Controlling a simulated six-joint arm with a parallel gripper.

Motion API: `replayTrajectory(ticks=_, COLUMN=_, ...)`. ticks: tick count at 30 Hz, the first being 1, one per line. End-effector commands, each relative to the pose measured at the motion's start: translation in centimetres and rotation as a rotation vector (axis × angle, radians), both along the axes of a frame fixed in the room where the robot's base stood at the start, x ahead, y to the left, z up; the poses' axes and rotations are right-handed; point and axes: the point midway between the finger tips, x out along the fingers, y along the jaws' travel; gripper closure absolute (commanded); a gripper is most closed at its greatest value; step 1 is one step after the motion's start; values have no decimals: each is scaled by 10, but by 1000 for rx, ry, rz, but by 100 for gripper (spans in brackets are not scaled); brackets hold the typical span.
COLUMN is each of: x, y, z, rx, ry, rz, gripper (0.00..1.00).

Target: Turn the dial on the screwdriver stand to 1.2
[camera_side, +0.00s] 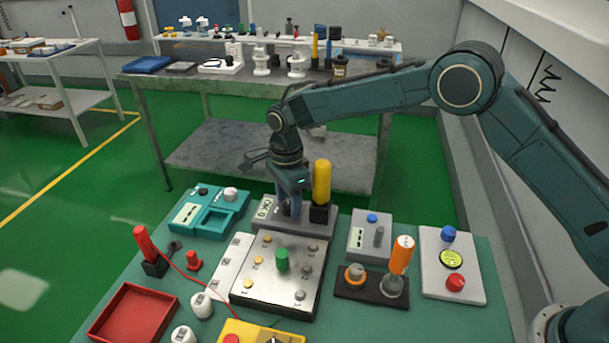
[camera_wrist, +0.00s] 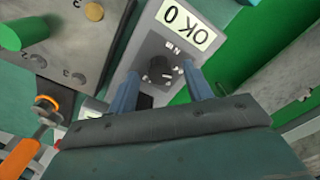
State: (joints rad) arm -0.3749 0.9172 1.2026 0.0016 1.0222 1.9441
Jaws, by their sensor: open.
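The screwdriver stand (camera_side: 318,228) is a grey box at the back of the green work table, with a yellow-handled screwdriver (camera_side: 321,182) upright in a black holder. Its small display (camera_wrist: 185,18) seems to read "OK 0", upside down in the wrist view. The dark round dial (camera_wrist: 160,70) has small marks around it; its setting is too small to read. My gripper (camera_side: 289,212) points down over the stand and hides the dial in the side view. In the wrist view my gripper (camera_wrist: 161,75) is open, with one finger on each side of the dial; contact cannot be told.
A metal panel (camera_side: 275,293) with a green knob (camera_side: 282,259) stands in front of the stand. A teal device (camera_side: 208,212) is to its left, a grey box (camera_side: 370,236) to its right. An orange screwdriver (camera_side: 402,256) stands upright farther right. A red tray (camera_side: 133,314) is front left.

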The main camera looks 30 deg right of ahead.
Motion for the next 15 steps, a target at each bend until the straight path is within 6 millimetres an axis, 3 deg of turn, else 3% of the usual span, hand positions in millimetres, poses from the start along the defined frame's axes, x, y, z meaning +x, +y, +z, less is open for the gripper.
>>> replayTrajectory(ticks=11, x=0, y=0, z=-5, rx=0, ry=0, rz=0, gripper=50)
replayTrajectory(ticks=12, x=0, y=0, z=-5, rx=0, ry=0, rz=0, gripper=52)
replayTrajectory(ticks=15, x=0, y=0, z=-5, rx=0, ry=0, rz=0, gripper=71)
